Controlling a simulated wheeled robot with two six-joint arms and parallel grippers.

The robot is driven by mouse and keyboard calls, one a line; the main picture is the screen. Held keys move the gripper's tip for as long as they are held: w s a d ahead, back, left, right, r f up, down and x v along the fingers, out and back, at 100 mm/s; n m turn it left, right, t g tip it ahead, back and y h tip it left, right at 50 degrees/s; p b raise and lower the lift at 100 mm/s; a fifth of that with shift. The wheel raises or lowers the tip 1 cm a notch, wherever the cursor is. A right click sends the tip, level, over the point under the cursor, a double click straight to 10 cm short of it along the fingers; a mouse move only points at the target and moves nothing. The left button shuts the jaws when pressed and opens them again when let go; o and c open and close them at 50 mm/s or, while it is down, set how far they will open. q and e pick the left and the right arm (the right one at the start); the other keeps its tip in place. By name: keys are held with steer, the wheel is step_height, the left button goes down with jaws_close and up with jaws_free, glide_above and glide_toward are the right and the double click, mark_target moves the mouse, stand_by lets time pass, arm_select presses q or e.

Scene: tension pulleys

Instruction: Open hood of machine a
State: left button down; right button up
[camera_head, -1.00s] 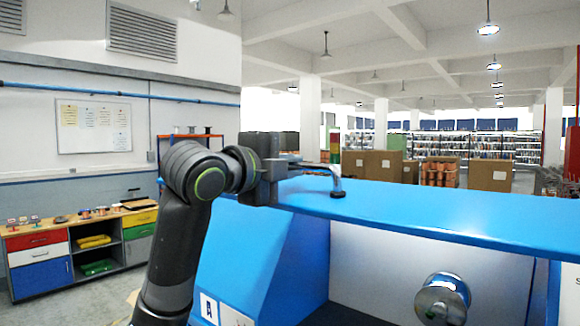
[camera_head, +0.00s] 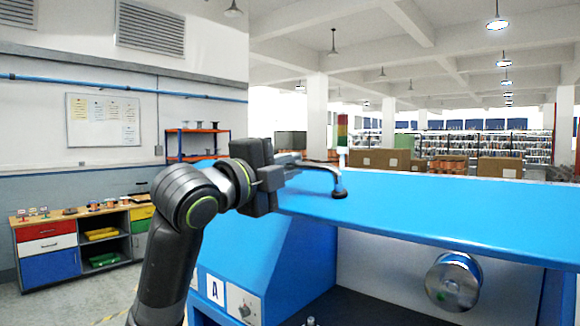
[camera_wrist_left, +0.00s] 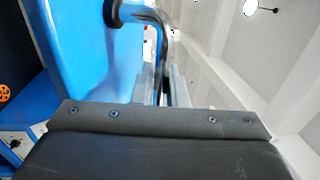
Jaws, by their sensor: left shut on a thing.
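Machine A is a blue cabinet with a white label "A" (camera_head: 215,290) on its front left. Its blue hood (camera_head: 430,212) is raised, leaving an open space beneath it. A bent metal handle (camera_head: 326,166) with a dark round foot stands on the hood's left part. My left gripper (camera_head: 292,160) is shut on the handle's left end. In the left wrist view the handle (camera_wrist_left: 158,35) runs down between the gripper's fingers (camera_wrist_left: 163,88), beside the blue hood (camera_wrist_left: 85,45). The exact contact is partly hidden. My right gripper is not in view.
Under the hood a metal pulley (camera_head: 453,282) sits on a pale inner wall. A workbench with coloured drawers (camera_head: 50,245) stands along the left wall. Cardboard boxes (camera_head: 380,160) and shelves are behind the machine. Floor shows between bench and machine.

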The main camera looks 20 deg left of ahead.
arm_select(q)
steer(key=c, duration=1.6)
jaws_free()
steer(key=shift+o, duration=0.2)
steer(key=shift+s, duration=0.1)
steer(key=shift+s+a+f, duration=0.1)
steer(key=shift+s, duration=0.2)
steer(key=b+v, duration=0.7)
steer(key=v, duration=0.9)
steer(key=shift+s+b, duration=0.3)
steer(key=shift+b, duration=0.05)
steer(key=shift+a, duration=0.1)
